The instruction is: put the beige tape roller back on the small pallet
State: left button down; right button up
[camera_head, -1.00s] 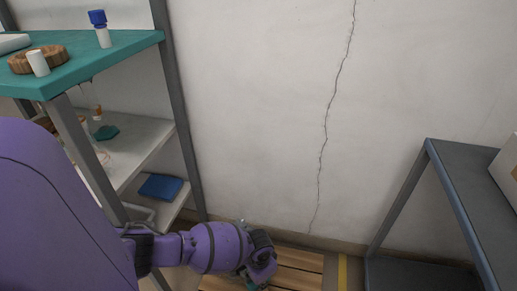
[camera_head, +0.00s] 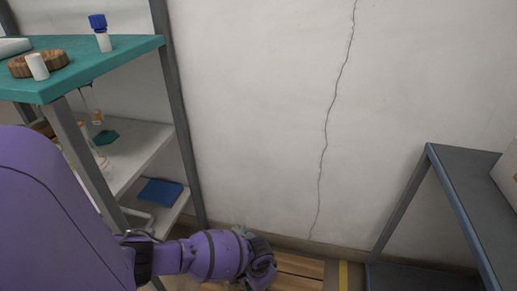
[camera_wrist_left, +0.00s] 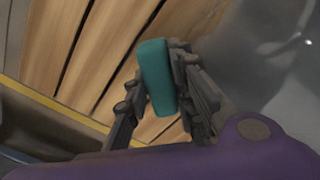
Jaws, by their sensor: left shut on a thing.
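The small wooden pallet (camera_head: 300,265) lies on the floor by the wall, partly hidden by my left arm. Its planks (camera_wrist_left: 105,50) also show in the left wrist view. My left gripper (camera_wrist_left: 160,82) is shut on a teal, rounded block-like thing (camera_wrist_left: 153,68), which appears over the pallet planks. No beige part shows, so I cannot tell whether this is the tape roller's handle. I cannot tell whether it touches the planks. My right gripper is not in view.
A shelf rack with a teal top (camera_head: 125,62) stands at left, close to my left arm, holding bottles and a blue item (camera_head: 160,191). A grey metal table (camera_head: 465,190) stands at right. A yellow floor line (camera_head: 343,275) runs beside the pallet.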

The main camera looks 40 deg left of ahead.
pick_arm(q)
jog(key=shift+f, duration=0.15)
jog(key=c, duration=1.4)
grip_release()
